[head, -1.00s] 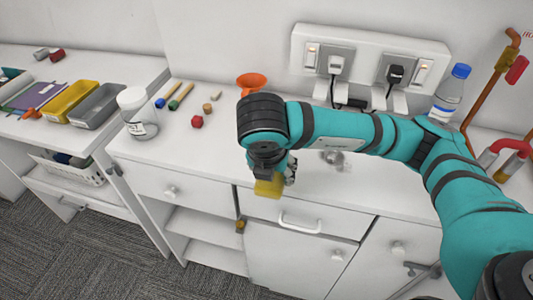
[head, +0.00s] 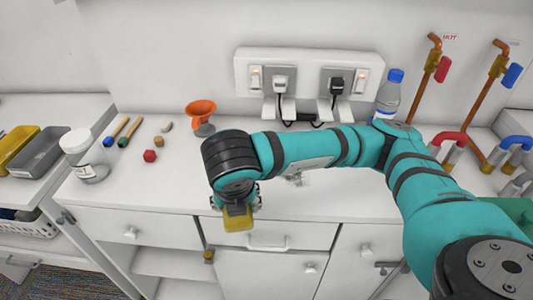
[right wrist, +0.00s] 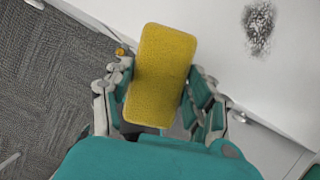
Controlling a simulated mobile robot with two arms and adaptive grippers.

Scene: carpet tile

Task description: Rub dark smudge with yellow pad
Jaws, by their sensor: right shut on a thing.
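The yellow pad (head: 238,219) is held by my right gripper (head: 237,205) at the front edge of the white counter, above the drawers. In the right wrist view the pad (right wrist: 160,75) lies between the two fingers of the right gripper (right wrist: 160,100), which are shut on its sides. The dark smudge (right wrist: 259,28) is a speckled black patch on the white surface, up and right of the pad and apart from it. My left gripper is not in view.
An orange funnel (head: 201,114), a red piece (head: 150,156), a white jar (head: 84,155) and two wooden-handled tools stand or lie on the left counter. A bottle (head: 388,97), plugged sockets (head: 309,84) and pipes (head: 430,80) are at the back. A drawer handle (head: 268,243) juts out below the pad.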

